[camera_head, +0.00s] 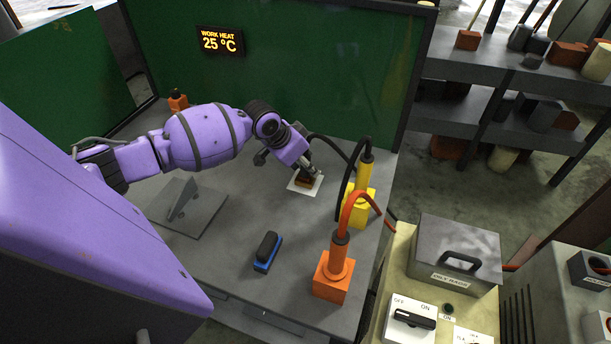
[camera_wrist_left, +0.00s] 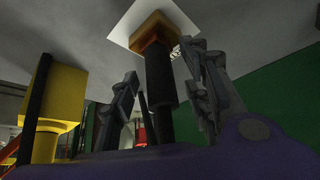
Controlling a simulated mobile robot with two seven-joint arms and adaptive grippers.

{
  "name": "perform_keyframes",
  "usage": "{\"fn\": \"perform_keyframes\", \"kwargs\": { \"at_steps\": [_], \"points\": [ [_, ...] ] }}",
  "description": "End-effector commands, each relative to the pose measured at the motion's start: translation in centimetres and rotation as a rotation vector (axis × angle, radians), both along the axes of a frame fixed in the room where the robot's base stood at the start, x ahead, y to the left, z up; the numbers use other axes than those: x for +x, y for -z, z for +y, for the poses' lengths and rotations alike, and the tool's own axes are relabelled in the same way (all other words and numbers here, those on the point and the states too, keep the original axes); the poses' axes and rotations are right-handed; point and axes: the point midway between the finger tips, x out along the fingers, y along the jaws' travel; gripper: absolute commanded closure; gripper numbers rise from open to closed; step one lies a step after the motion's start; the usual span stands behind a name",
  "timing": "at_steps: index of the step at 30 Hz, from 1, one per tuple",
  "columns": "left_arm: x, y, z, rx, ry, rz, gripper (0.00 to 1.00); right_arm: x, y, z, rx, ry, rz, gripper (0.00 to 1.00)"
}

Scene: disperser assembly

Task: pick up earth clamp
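A small orange-brown block (camera_head: 304,181) stands on a white square pad (camera_head: 293,187) on the grey workbench. In the left wrist view the block (camera_wrist_left: 155,30) carries a dark cylindrical handle (camera_wrist_left: 161,82). No label tells whether this is the earth clamp. My left gripper (camera_head: 307,169) is over it. In the left wrist view its fingers (camera_wrist_left: 165,95) are spread on either side of the handle, with gaps showing. A yellow holder (camera_head: 356,208) with a black-cabled tool and an orange holder (camera_head: 333,278) with an orange-cabled tool stand to the right. My right gripper is not in view.
A blue-and-black brush-like thing (camera_head: 267,252) lies near the bench front. A grey plate with an upright bracket (camera_head: 184,205) sits at left. Green screens (camera_head: 290,70) close off the back. A metal box (camera_head: 456,254) and a switch panel (camera_head: 409,316) stand at right.

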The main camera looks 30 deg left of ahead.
Motion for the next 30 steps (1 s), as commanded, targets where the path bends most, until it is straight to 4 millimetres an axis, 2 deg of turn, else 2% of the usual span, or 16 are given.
{"fn": "perform_keyframes", "kwargs": {
  "at_steps": [1,10,25,30],
  "points": [
    [0.0,0.0,0.0,0.0,0.0,0.0,0.62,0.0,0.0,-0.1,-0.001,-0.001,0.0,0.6],
    [0.0,0.0,0.0,0.0,0.0,0.0,1.0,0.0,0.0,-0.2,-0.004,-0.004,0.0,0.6],
    [0.1,-0.4,0.0,-0.001,0.0,-0.004,1.0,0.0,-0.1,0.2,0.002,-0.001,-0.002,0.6],
    [0.2,-1.6,0.1,0.0,0.0,-0.006,1.0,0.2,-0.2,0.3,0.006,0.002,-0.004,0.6]
  ]
}}
